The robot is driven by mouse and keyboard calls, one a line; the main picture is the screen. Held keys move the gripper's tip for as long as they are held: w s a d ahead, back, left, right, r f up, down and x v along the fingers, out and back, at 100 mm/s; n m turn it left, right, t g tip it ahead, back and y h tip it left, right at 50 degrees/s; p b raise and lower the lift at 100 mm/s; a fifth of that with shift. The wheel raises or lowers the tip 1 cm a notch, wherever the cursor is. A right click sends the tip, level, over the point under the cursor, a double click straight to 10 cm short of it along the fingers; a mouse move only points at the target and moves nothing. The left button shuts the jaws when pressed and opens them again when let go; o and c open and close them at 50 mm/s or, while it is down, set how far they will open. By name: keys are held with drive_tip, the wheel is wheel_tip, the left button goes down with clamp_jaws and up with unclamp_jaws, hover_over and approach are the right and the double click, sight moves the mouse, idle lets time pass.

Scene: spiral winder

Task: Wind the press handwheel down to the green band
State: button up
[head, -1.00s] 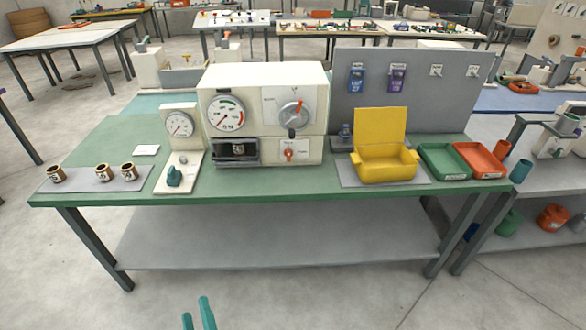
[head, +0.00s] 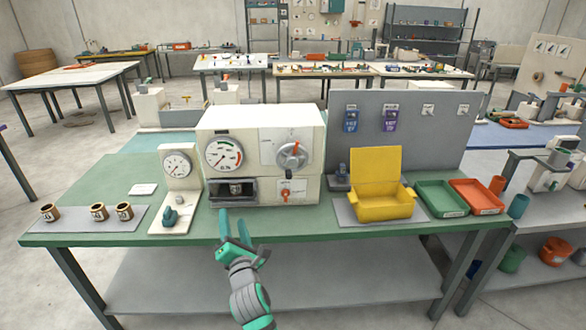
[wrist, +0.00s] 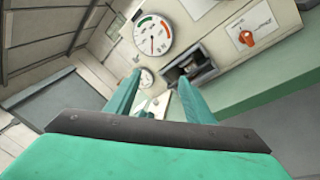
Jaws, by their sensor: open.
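The press (head: 262,140) is a cream box on the green bench. Its front has a large round dial (head: 223,154) with a green band and a red band, which also shows in the wrist view (wrist: 153,35). At its upper right is a grey handwheel (head: 292,156) with a red-orange handle or pointer standing upward. A small orange-red knob (head: 285,195) sits below it, and an open slot (head: 234,190) holds a dark-fronted item. My gripper (head: 235,226) is open and empty, in front of the bench edge, below and left of the handwheel and apart from it.
Left of the press stands a small gauge (head: 177,164) with a teal knob (head: 170,217). Several brown cups (head: 98,211) stand on a grey mat. A yellow open box (head: 384,195), a green tray (head: 440,200) and an orange tray (head: 477,196) lie to the right.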

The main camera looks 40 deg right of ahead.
drive_tip(key=d+r+n+g+h, duration=0.15)
drive_tip(key=d+r+n, duration=0.25)
drive_tip(key=d, duration=0.7)
drive_tip(key=n+g+h, duration=0.1)
drive_tip(key=n+h, duration=0.2)
drive_tip(key=n, duration=0.1)
approach(293, 164)
drive_tip(key=shift+y, duration=0.35)
drive_tip(key=x, duration=0.8)
drive_tip(key=shift+d+r, duration=0.1)
drive_tip(key=shift+d, duration=0.05)
drive_tip(key=shift+m, duration=0.3)
drive_tip(key=c, duration=1)
